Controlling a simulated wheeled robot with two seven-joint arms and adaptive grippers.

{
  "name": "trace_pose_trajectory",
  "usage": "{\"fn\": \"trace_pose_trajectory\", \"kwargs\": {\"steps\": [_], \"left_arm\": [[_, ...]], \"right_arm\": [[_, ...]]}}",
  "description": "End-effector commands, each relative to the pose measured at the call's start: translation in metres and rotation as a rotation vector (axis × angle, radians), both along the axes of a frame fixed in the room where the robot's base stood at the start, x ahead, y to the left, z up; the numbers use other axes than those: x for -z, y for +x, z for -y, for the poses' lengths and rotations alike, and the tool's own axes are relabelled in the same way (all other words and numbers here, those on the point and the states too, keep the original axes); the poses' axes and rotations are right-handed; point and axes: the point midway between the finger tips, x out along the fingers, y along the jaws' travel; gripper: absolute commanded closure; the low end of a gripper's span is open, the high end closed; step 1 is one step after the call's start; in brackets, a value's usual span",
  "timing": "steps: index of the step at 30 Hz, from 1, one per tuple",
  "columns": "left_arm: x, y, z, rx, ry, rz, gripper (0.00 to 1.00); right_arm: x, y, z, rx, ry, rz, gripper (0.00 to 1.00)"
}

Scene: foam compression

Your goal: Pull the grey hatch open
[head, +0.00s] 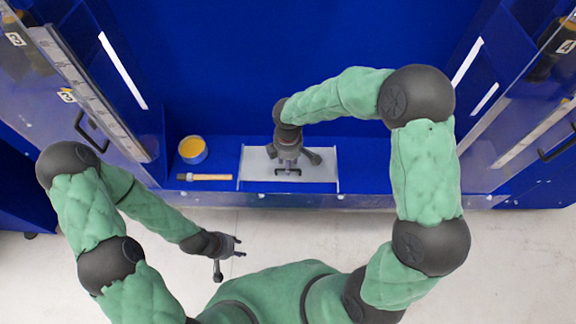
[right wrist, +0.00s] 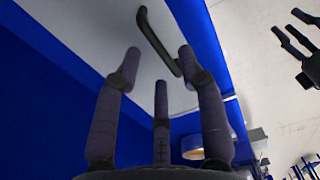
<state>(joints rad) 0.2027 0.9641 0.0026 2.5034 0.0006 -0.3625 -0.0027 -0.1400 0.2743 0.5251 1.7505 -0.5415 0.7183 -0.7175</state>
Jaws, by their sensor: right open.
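The grey hatch (head: 318,174) is a pale flat panel set low in the blue cabinet, at the middle of the head view. It fills the upper middle of the right wrist view (right wrist: 95,35). Its dark bar handle (head: 288,171) also shows in the right wrist view (right wrist: 155,42). My right gripper (head: 289,163) is open just over the hatch, its fingers spread near the handle. In the right wrist view one fingertip overlaps the handle's lower end; contact cannot be told. My left gripper (head: 240,247) is open and empty over the floor, away from the hatch.
A yellow-filled pot (head: 193,149) and a brush (head: 206,177) with a pale wooden handle lie left of the hatch. Transparent doors with black handles (head: 92,132) stand open on both sides. The pale floor (head: 330,230) before the cabinet is clear.

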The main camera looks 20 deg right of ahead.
Motion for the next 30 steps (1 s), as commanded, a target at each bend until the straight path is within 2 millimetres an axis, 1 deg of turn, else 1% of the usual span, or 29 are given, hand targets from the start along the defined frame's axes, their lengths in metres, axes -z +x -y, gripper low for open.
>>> {"fn": "trace_pose_trajectory", "kwargs": {"steps": [1,6,15,16,17,18,20,26,29,30], "left_arm": [[0.003,0.000,0.000,0.000,0.000,0.000,0.60],[0.005,0.000,0.000,0.000,0.000,0.000,0.60],[0.005,0.000,0.000,0.000,0.000,0.001,0.60],[0.005,0.000,0.000,0.000,0.000,0.001,0.60],[0.005,0.000,0.000,0.000,0.000,0.001,0.60],[0.005,0.000,0.000,0.000,0.000,0.001,0.60],[0.005,0.000,0.000,0.000,0.000,0.001,0.60],[0.005,0.000,0.000,0.000,0.000,0.001,0.60],[0.005,0.000,0.000,0.000,0.000,0.001,0.60],[0.004,0.000,0.000,0.000,0.000,0.001,0.60]], "right_arm": [[0.007,0.000,0.000,0.000,0.001,-0.002,0.60],[0.017,0.000,0.000,0.000,0.000,0.000,0.60],[0.018,0.000,0.000,0.000,0.001,0.000,0.60],[0.018,0.000,0.000,0.001,0.001,0.000,0.65],[0.018,0.000,0.000,0.001,0.001,0.000,0.74],[0.018,0.000,0.000,0.000,0.001,0.000,0.85],[0.018,0.000,0.000,0.001,0.001,0.000,1.00],[0.018,0.000,0.000,0.000,0.001,0.000,1.00],[0.017,-0.006,-0.002,-0.001,0.000,0.000,1.00],[0.017,-0.012,-0.004,-0.001,0.000,0.000,1.00]]}}
